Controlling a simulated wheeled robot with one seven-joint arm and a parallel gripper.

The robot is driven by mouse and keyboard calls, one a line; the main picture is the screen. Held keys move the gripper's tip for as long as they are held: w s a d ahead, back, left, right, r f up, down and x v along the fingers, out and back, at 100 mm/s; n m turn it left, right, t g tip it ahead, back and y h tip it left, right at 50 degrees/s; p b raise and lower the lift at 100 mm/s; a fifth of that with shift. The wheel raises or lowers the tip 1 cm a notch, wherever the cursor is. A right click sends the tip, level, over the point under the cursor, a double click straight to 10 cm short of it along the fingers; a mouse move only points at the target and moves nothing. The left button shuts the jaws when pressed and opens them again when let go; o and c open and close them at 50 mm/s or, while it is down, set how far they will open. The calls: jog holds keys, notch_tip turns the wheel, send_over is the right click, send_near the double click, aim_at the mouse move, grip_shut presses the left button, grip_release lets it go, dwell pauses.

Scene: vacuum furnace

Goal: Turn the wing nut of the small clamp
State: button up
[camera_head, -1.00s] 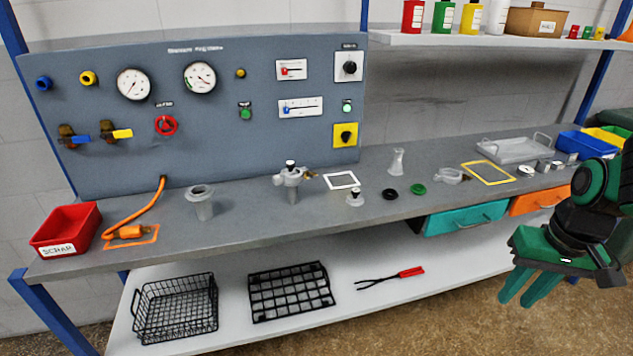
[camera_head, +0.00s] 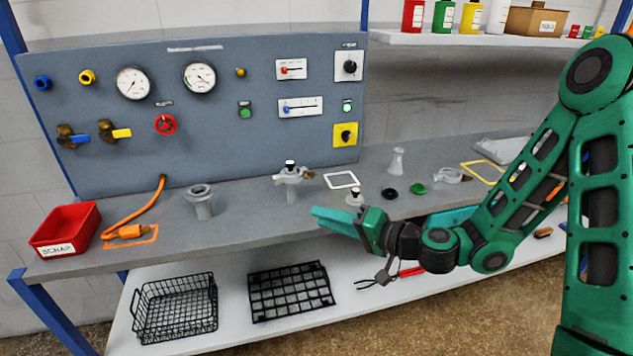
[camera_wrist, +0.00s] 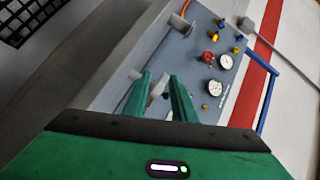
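A grey metal fitting (camera_head: 292,188) with a black-topped cap stands upright on the bench. A clamp (camera_head: 288,177) sits around its upper part, with a brass wing nut (camera_head: 310,174) sticking out on the right. A second, loose clamp (camera_head: 450,175) lies farther right on the bench. I cannot tell by size which is the small one. My gripper (camera_head: 315,214) is in front of and below the fitting, by the bench's front edge, apart from it. In the wrist view, my gripper (camera_wrist: 160,77) has its fingers spread with a gap; a metal part shows between them, partly hidden.
A flanged cup (camera_head: 200,207) stands left of the fitting. A small black-knobbed part (camera_head: 355,197), a white frame (camera_head: 342,180), a black ring (camera_head: 389,194) and a green ring (camera_head: 417,189) lie to the right. The gauge panel (camera_head: 220,130) rises behind.

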aim_at(309, 175)
jog(key=w+d+m+t+h, duration=0.1)
jog(key=w+m, duration=0.1)
jog(key=m, duration=0.1)
jog(key=w+m+t, duration=0.2)
jog(key=w+d+r+m+t+h, duration=0.1)
jog(key=w+m+t, duration=0.1)
jog(key=w+m, duration=0.1)
jog(key=shift+d+r+m+h, duration=0.1)
jog(key=shift+d+m+h, duration=0.2)
jog(key=shift+d, duration=0.05)
jog(key=shift+x, duration=0.9)
jog(key=shift+w+a, duration=0.2)
jog(key=shift+w, duration=0.2)
jog(key=shift+w+a+r, duration=0.2)
jog(key=shift+w+a, duration=0.4)
jog(key=shift+w, duration=0.15)
jog(key=shift+x, duration=2.5)
jog(key=shift+d, duration=0.1)
